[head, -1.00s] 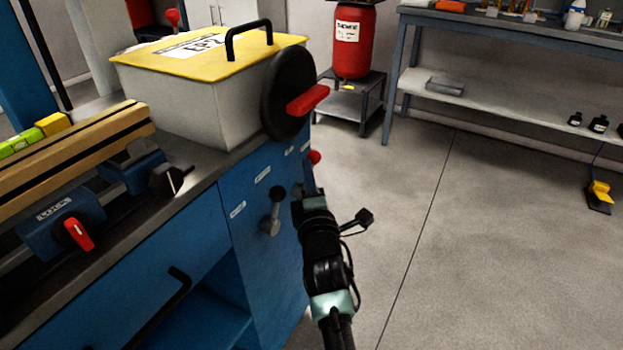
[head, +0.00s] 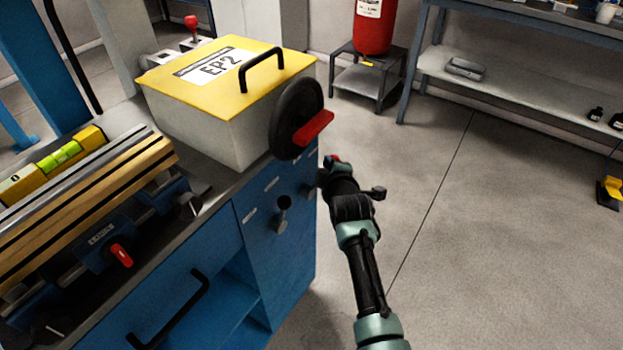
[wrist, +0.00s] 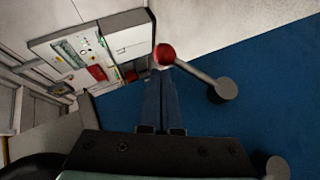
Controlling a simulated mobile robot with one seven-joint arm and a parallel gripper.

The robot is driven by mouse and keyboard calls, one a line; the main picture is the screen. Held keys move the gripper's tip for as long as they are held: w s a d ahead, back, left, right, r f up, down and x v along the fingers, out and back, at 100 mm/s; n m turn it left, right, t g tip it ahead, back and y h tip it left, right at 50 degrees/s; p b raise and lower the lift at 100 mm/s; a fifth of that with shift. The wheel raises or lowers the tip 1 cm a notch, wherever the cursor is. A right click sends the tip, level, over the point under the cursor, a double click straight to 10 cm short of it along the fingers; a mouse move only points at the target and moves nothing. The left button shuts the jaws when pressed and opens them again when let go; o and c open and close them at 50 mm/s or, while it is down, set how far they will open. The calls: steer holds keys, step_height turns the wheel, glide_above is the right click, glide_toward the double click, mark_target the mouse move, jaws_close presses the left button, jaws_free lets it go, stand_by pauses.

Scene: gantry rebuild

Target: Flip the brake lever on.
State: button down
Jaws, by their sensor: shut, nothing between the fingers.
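Several small levers stand out from the blue cabinet's end panel (head: 285,255), under labels too small to read. One has a red knob (head: 333,159), also in the wrist view (wrist: 164,54), where a grey rod runs from it to a round grey base (wrist: 223,90). I cannot read which one is the brake. Another lever with a dark knob (head: 284,202) is to the left. My gripper (head: 329,171) is beside the red knob. In the wrist view my gripper's blue fingers (wrist: 163,78) are together and empty, tips just below the red knob; contact cannot be told.
A handwheel with a red handle (head: 315,128) juts out above the levers, beside a yellow-lidded box (head: 215,75). The bench (head: 215,180) carries a rail with clamps and a spirit level (head: 58,156).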

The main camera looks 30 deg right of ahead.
steer(key=shift+w+d+f, duration=0.15)
steer(key=shift+d+f, duration=0.05)
steer(key=shift+d, duration=0.1)
steer(key=shift+r, duration=0.1)
stand_by(0.3)
